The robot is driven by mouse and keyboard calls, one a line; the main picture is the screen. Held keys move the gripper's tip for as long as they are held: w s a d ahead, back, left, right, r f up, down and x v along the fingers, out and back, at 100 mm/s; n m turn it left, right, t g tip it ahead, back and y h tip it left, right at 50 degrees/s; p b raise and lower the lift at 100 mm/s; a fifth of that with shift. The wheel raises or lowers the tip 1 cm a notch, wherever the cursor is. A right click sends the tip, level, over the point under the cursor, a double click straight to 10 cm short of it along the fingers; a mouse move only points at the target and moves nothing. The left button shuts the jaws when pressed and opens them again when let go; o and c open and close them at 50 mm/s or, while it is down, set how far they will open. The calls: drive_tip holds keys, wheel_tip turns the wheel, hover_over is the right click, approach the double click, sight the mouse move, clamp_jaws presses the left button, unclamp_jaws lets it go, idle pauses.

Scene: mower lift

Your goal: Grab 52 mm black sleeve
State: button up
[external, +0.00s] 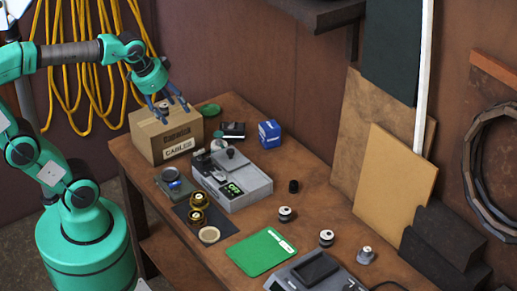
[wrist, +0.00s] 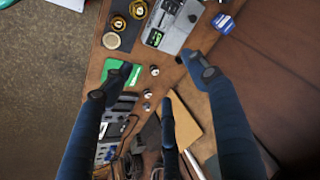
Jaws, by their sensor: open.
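A small black sleeve (external: 293,186) stands upright on the wooden workbench (external: 325,205), right of the grey device, in the external view. In the wrist view, a small dark spot beside a fingertip may be this sleeve, but I cannot tell for sure. My gripper (external: 172,108) is above the cardboard box at the back left of the bench, well away from the sleeve. Its blue fingers also show spread apart in the wrist view (wrist: 150,92). The gripper is open with nothing between the fingers.
The cardboard box (external: 166,134) is below my gripper. A grey device (external: 240,188) stands between the box and the sleeve. A blue box (external: 269,134) is behind. Several black-and-white parts and a green folder (external: 262,251) lie toward the front. Bare wood surrounds the sleeve.

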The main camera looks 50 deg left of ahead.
drive_tip(key=w+d+m+g, duration=0.2)
drive_tip(key=w+d+m, duration=0.65)
drive_tip(key=w, duration=0.55)
drive_tip(key=m+g+p, duration=0.3)
drive_tip(key=m, duration=1.6)
hover_over(330, 238)
wheel_tip(330, 238, down, 29)
drive_tip(key=shift+f, duration=0.1)
drive_tip(key=shift+s+a+f, duration=0.1)
drive_tip(key=shift+f+b, duration=0.5)
drive_tip(key=shift+f, duration=3.65)
drive_tip(key=shift+f, duration=0.1)
drive_tip(key=shift+f+b, duration=0.3)
drive_tip(key=shift+f, duration=2.2)
